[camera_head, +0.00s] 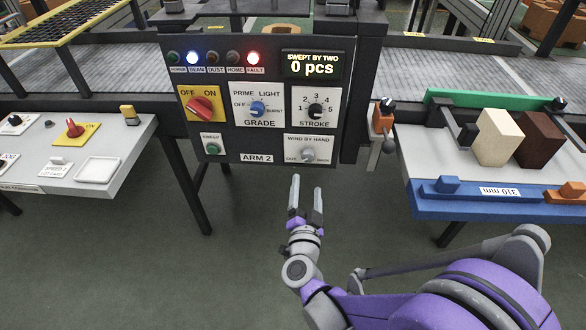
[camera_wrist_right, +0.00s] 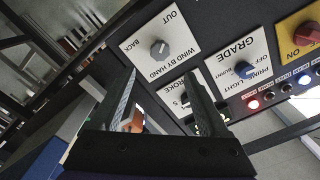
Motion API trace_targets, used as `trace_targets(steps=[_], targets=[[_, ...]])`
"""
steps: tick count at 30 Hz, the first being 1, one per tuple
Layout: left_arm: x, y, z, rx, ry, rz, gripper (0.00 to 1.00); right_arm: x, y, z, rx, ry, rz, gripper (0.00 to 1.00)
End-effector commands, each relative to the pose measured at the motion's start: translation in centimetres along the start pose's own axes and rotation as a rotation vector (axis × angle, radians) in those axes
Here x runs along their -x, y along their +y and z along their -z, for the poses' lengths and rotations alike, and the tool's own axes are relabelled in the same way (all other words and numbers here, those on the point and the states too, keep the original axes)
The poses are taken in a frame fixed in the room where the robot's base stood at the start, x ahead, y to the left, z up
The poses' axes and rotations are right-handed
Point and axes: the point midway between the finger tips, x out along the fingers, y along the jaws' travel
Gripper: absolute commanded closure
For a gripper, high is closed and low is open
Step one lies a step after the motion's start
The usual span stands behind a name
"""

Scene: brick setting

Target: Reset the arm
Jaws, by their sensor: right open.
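The black ARM 2 panel (camera_head: 262,175) faces me. Its display (camera_head: 311,66) reads "SWEPT BY TWO 0 pcs". The red fault lamp (camera_head: 253,58) and the whitish beam lamp (camera_head: 193,57) are lit; the other lamps look dark. The panel carries a red OFF/ON switch (camera_head: 200,107), blue grade knob (camera_head: 257,108), black stroke knob (camera_head: 316,110), green sweep button (camera_head: 212,149) and grey wind-by-hand knob (camera_head: 309,154). My right gripper (camera_head: 306,188) is open and empty, below the wind-by-hand knob. That knob (camera_wrist_right: 159,48) shows beyond the fingers (camera_wrist_right: 161,72) in the wrist view.
A table at right holds a cream block (camera_head: 497,137) and a brown block (camera_head: 540,140) behind a blue rail (camera_head: 450,206). An orange box with a lever (camera_head: 384,120) sits beside the panel. A grey desk (camera_head: 60,150) with controls stands left. The floor below is clear.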

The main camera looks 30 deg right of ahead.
Motion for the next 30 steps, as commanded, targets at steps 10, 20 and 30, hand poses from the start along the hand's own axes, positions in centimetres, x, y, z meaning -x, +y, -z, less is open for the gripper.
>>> trace_targets(steps=[10, 20, 30], targets=[[0.0, 0.0, 0.0, 0.000, 0.000, 0.000, 0.47, 0.6, -2.9, -0.6, 0.050, -0.095, 0.112, 0.22], [0.0, 0.0, 0.0, 0.000, 0.000, 0.000, 0.47, 10.6, -6.0, -7.1, 0.456, -0.736, 0.391, 0.22], [0.0, 0.0, 0.0, 0.000, 0.000, 0.000, 0.47, 21.1, 5.9, -6.0, 0.868, -1.241, 0.133, 0.22]])
